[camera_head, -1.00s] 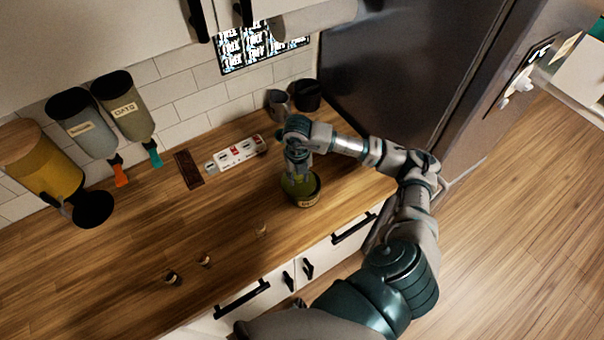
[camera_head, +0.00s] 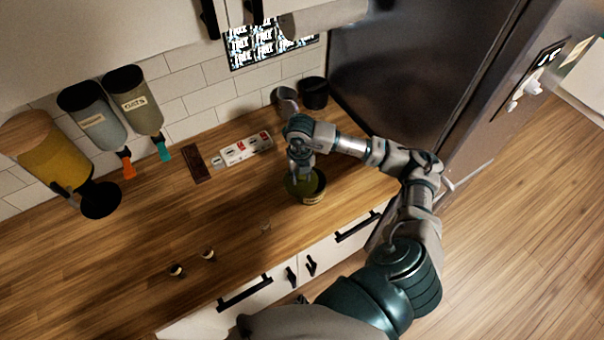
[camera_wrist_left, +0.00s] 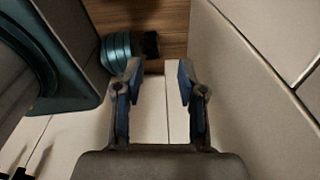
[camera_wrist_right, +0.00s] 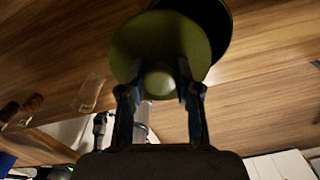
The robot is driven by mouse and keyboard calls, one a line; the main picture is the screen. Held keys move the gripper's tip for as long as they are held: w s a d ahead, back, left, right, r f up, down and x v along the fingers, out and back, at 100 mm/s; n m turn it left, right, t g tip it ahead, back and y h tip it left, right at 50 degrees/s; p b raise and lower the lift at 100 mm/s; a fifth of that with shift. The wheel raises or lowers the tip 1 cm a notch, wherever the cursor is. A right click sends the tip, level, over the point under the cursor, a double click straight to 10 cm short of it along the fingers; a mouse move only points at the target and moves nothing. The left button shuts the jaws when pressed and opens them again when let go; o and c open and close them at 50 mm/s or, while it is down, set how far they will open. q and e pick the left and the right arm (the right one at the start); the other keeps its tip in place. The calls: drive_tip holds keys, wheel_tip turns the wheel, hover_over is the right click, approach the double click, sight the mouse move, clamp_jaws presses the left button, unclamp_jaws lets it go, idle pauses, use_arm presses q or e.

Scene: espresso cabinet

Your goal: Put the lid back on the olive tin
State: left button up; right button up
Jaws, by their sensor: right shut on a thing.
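The olive tin (camera_head: 313,199) is a round, dark green tin with a pale label, standing on the wooden counter near its front edge. In the right wrist view its dark opening (camera_wrist_right: 212,14) shows partly behind the lid. The lid (camera_wrist_right: 150,42) is an olive-green disc with a round knob. My right gripper (camera_wrist_right: 158,90) is shut on the lid's knob. In the head view the gripper (camera_head: 301,176) holds the lid over the tin, partly hiding it; I cannot tell whether they touch. My left gripper (camera_wrist_left: 157,80) is open and empty, outside the head view.
A white box (camera_head: 246,148) and a dark bar (camera_head: 196,163) lie on the counter behind. A grey cup (camera_head: 286,100) and a black cup (camera_head: 314,93) stand near the fridge (camera_head: 400,75). Several small items lie left of the tin. Dispensers (camera_head: 90,118) hang at left.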

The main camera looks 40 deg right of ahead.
sight(313, 172)
drive_tip(key=shift+d, duration=0.4)
drive_tip(key=shift+d+f, duration=0.15)
drive_tip(key=shift+d, duration=0.25)
drive_tip(key=shift+d+f, duration=0.2)
drive_tip(key=shift+d, duration=0.45)
drive_tip(key=shift+a+r, duration=0.15)
drive_tip(key=shift+a, duration=0.45)
drive_tip(key=shift+b, duration=0.35)
drive_tip(key=shift+d, duration=0.65)
drive_tip(key=shift+d+f, duration=0.2)
drive_tip(key=shift+d, duration=0.15)
drive_tip(key=shift+d+f, duration=0.15)
drive_tip(key=shift+d, duration=0.3)
drive_tip(key=shift+a+r, duration=0.2)
drive_tip(key=shift+a, duration=0.5)
drive_tip(key=shift+d+f+b, duration=0.3)
drive_tip(key=shift+d+b, duration=0.15)
drive_tip(key=shift+d, duration=0.2)
drive_tip(key=shift+d+f, duration=0.1)
drive_tip(key=shift+d, duration=0.1)
drive_tip(key=shift+a, duration=0.2)
use_arm(q)
drive_tip(key=shift+d+f, duration=0.7)
drive_tip(key=shift+f, duration=0.05)
use_arm(e)
drive_tip(key=shift+a+r, duration=0.2)
drive_tip(key=shift+a, duration=0.1)
